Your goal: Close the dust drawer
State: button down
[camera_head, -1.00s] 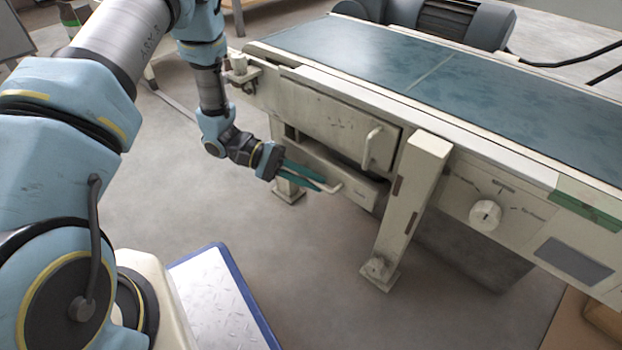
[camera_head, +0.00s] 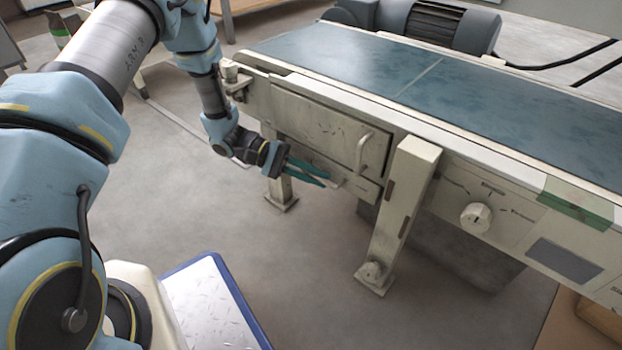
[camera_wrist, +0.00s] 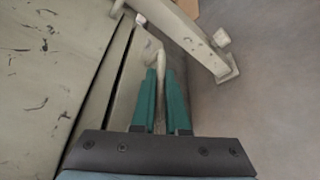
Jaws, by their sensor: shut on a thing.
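The dust drawer (camera_head: 363,188) is the low, cream-coloured front beneath a larger panel with its own handle, under the conveyor. Its front looks nearly level with the frame around it; I cannot tell if it is fully in. My gripper (camera_head: 326,179) comes from the left, its green fingers at the drawer's front. In the wrist view, the fingers (camera_wrist: 162,80) are shut around the drawer's pale bar handle (camera_wrist: 159,60). The drawer front (camera_wrist: 129,75) runs along the left of the fingers, with a thin dark seam beside the panel above. Part of the handle is hidden between the fingers.
A conveyor leg (camera_head: 398,215) stands just right of the drawer; it shows close ahead in the wrist view too (camera_wrist: 190,40). The upper panel (camera_head: 318,125) has a curved handle (camera_head: 365,152). A control knob (camera_head: 475,217) sits further right. The floor before the drawer is clear.

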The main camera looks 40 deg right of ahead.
jog(key=shift+w+d, duration=0.1)
jog(key=shift+d, duration=0.15)
jog(key=c, duration=0.9)
grip_release()
jog(key=shift+r, duration=0.1)
jog(key=shift+p+v, duration=1.95)
jog(key=shift+v, duration=3.4)
jog(key=shift+a, duration=0.1)
